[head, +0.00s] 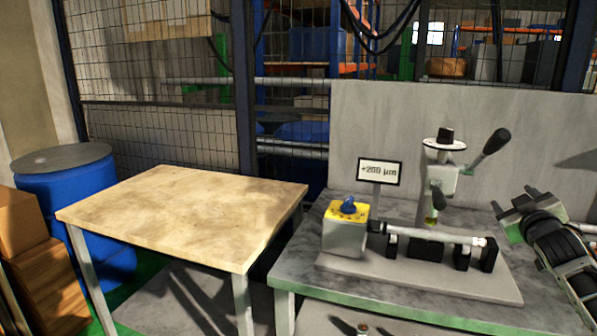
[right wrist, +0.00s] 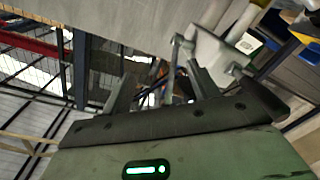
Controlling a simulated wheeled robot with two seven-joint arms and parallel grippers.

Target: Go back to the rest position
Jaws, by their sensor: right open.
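My right gripper (head: 513,200) is at the right of the head view, open and empty, raised beside the right end of the grinder. Its two fingers also show apart in the right wrist view (right wrist: 163,90), with nothing between them. The cylindrical grinder (head: 420,275) stands on the grey bench, with a yellow-topped block carrying a blue knob (head: 348,207), a light horizontal bar (head: 440,234) and an upright lever with a black handle (head: 490,145). A sign (head: 380,172) reads "+200 µm". My left gripper is not clearly seen.
A bare wooden table (head: 180,210) stands left of the grey bench (head: 295,260). A blue barrel (head: 70,195) and wooden boxes (head: 35,265) are at far left. A grey panel (head: 400,120) rises behind the grinder, and a mesh fence (head: 160,80) is behind the table.

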